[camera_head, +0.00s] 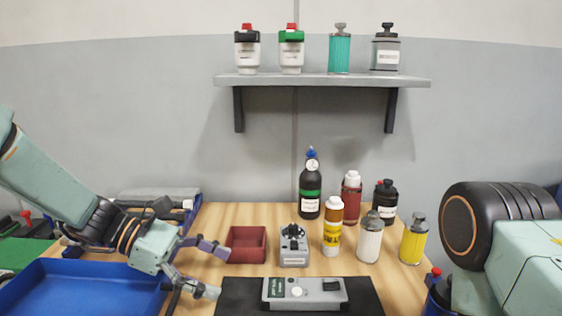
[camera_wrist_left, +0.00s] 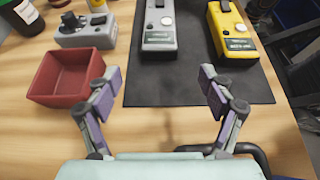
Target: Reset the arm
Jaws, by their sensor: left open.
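My left gripper (camera_head: 217,271) reaches in from the left with its fingers spread apart, over the wooden table beside the black mat. It also shows in the left wrist view (camera_wrist_left: 155,84), with nothing between its two fingers. A red open box (camera_head: 246,244) stands behind the fingers in the head view. It lies to the left of the left finger in the wrist view (camera_wrist_left: 66,80) and looks empty. My right gripper is not seen; only part of my right arm (camera_head: 520,262) shows at the right edge.
A grey device (camera_head: 305,292) and a yellow device (camera_wrist_left: 232,32) lie on the black mat (camera_head: 240,297). A grey knobbed device (camera_head: 293,252) and several bottles stand behind. A blue tray (camera_head: 85,285) is at the left. A wall shelf (camera_head: 320,80) holds several containers.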

